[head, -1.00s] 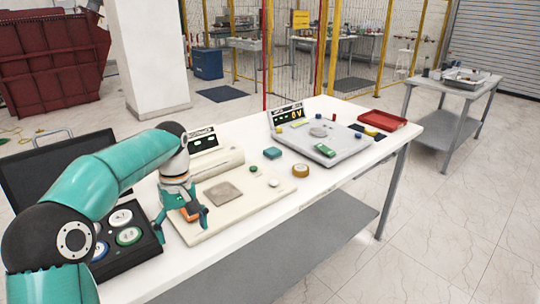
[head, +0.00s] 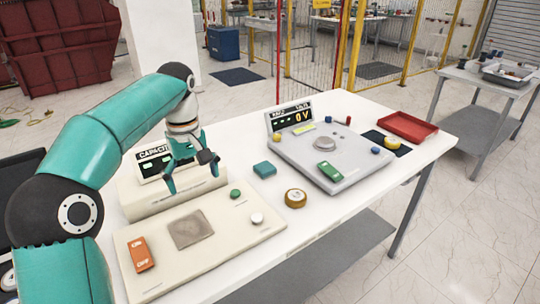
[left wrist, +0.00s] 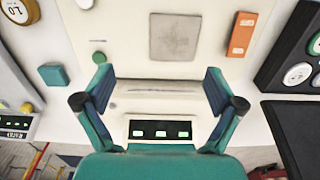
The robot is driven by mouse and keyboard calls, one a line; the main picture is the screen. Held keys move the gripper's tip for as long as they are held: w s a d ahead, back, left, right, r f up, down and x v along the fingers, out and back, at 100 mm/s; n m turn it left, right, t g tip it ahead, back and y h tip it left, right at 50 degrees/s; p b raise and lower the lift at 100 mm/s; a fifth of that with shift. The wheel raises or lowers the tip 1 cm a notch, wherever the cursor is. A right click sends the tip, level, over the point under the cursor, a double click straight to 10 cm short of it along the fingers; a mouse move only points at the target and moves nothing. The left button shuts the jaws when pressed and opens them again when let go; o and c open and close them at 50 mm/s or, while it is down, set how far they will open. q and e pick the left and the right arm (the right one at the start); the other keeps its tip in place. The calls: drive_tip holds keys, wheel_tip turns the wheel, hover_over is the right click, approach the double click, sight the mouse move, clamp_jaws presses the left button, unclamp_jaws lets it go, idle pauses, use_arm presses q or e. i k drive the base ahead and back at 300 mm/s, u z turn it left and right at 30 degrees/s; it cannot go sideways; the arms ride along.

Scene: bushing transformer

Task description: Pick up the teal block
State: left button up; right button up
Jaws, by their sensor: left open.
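The teal block (head: 265,170) lies on the white table between the cream capacity device and the grey voltage device. It also shows in the left wrist view (left wrist: 54,74), at the left, outside my fingers. My left gripper (head: 190,178) is open and empty above the cream device, to the left of the block. In the left wrist view the two fingers (left wrist: 160,87) are spread wide with nothing between them. My right gripper is not in view.
The cream device (head: 225,237) has an orange switch (head: 141,254) and a green button (head: 235,194). A brown-and-gold round item (head: 295,198) sits right of it. The grey device (head: 330,172) and a red tray (head: 407,126) stand further right.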

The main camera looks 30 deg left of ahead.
sight(265, 170)
drive_tip(key=i, duration=1.05)
drive_tip(key=z, duration=0.1)
